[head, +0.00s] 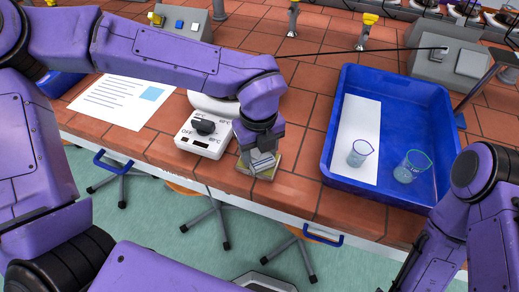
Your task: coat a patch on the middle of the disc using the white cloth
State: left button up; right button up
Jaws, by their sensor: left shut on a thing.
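My left gripper (263,160) points down at the front edge of the bench, just right of the white heater box. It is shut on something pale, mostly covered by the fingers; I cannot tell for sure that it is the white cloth. A small tan, pad-like thing (245,167) shows around and under the fingertips. The heater box (200,139) has a black dial and temperature marks. A round whitish top (213,104), perhaps the disc, sits behind the dial and is largely hidden by my left forearm. My right arm comes in at lower right; its gripper is out of view.
A blue tray (334,125) at right holds a white sheet (357,119) and two glass beakers (360,153) (412,165). A printed paper (122,101) lies at left. Grey socket boxes (187,22) and yellow-topped taps (367,25) stand farther back. Bare tiles lie between gripper and tray.

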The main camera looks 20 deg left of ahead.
aim_at(259, 153)
pick_arm(q)
notch_tip(259, 153, up, 7)
jog(key=p, duration=0.6)
dwell(0.7)
